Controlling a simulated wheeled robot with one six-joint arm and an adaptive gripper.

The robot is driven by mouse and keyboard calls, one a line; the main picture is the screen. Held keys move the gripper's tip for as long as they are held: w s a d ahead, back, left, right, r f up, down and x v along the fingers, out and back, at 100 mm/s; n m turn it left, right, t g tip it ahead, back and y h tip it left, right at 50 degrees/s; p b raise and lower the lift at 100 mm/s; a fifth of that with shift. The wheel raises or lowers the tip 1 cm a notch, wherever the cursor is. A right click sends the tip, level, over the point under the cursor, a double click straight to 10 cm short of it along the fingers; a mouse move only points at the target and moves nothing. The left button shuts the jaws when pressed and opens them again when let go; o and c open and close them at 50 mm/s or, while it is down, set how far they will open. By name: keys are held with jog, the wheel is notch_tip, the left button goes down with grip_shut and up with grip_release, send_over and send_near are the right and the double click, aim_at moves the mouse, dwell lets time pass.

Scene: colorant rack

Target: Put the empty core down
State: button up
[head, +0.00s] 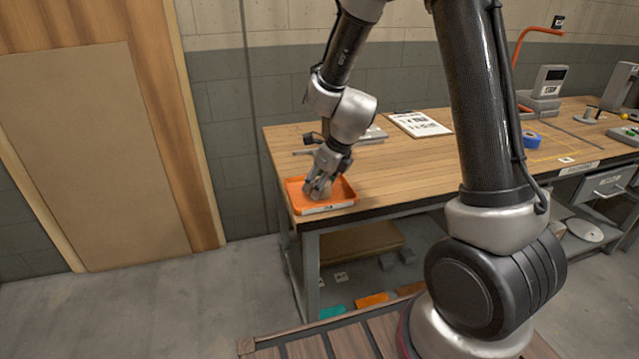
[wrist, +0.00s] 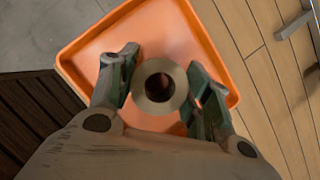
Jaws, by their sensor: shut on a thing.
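My gripper (head: 318,188) points down into an orange tray (head: 345,200) at the left front corner of the workbench. In the wrist view my gripper (wrist: 161,88) has its two fingers on either side of a pale ring-shaped core (wrist: 148,98) with a dark hole, seen end-on. The gripper is shut on the core. The core is over the floor of the orange tray (wrist: 150,25), inside its rim. I cannot tell whether the core touches the tray floor. In the head view the gripper hides the core.
The wooden workbench (head: 400,172) is bare to the right of the tray. A clipboard (head: 419,124) lies toward the back. A blue tape roll (head: 531,139) and a device with a screen (head: 548,82) stand further right. In the wrist view a metal bar (wrist: 294,25) lies at the upper right.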

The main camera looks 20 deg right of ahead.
jog(key=o, duration=0.9)
jog(key=shift+c, duration=0.2)
jog(key=s+d+r+n, duration=0.4)
jog(key=s+r+n, duration=0.2)
jog(key=r, duration=0.3)
jog(key=s+d+r+n, duration=0.4)
jog(key=s+r+n, duration=0.25)
jog(key=r, duration=0.35)
jog(key=s+d+r+n+h, duration=0.1)
jog(key=s+d+n, duration=0.2)
jog(key=s+n, duration=0.4)
jog(key=s+d+r+n+h, duration=0.1)
jog(key=s+d+r+n, duration=0.1)
jog(key=s+d+n, duration=0.2)
jog(key=s+n, duration=0.3)
jog(key=n, duration=0.1)
jog(key=shift+n+t+h, duration=0.3)
jog(key=shift+n+h, duration=0.05)
jog(key=shift+h, duration=0.05)
